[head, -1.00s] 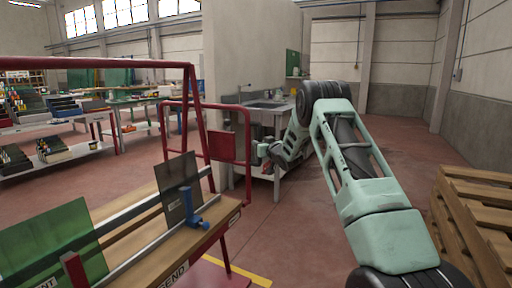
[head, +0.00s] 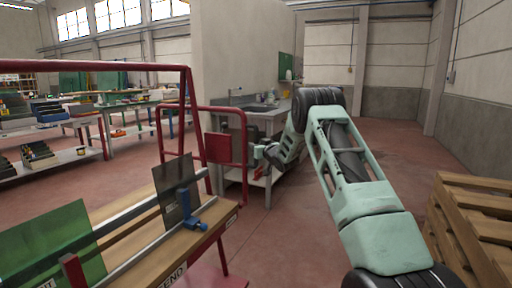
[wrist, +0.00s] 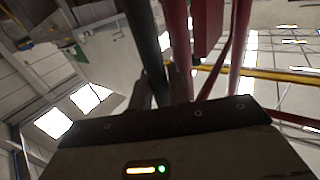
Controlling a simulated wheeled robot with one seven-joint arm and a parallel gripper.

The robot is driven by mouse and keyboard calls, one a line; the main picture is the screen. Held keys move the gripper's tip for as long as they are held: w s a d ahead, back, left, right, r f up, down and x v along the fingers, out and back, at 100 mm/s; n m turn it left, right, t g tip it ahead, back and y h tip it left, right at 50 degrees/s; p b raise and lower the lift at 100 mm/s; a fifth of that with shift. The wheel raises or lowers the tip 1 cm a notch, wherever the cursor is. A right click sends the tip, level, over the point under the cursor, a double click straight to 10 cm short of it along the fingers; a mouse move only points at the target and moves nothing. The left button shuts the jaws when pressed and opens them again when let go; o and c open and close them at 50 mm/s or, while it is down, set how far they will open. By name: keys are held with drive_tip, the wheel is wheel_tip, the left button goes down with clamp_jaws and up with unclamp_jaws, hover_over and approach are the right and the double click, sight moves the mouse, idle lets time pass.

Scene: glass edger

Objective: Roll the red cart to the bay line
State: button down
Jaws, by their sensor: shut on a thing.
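The red cart (head: 187,120) stands at the left of the head view, with a red tube frame and a wooden deck. It carries a green glass pane (head: 55,245) and a dark pane (head: 172,190) beside a blue clamp (head: 190,215). My gripper (head: 257,154) is at the right upright of the cart's handle loop (head: 243,140). The exact contact is partly hidden by the gripper body. No bay line shows on the visible floor in the head view.
A sink bench (head: 262,118) stands just beyond the handle, close to my gripper. Wooden pallets (head: 475,225) are stacked at the right. Work tables (head: 125,108) stand at the back left. The red floor (head: 385,140) beyond my arm is clear.

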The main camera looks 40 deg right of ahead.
drive_tip(key=shift+r, duration=0.1)
drive_tip(key=c, duration=1.4)
unclamp_jaws()
drive_tip(key=shift+s, duration=0.1)
drive_tip(key=v, duration=1.7)
drive_tip(key=shift+s, duration=0.1)
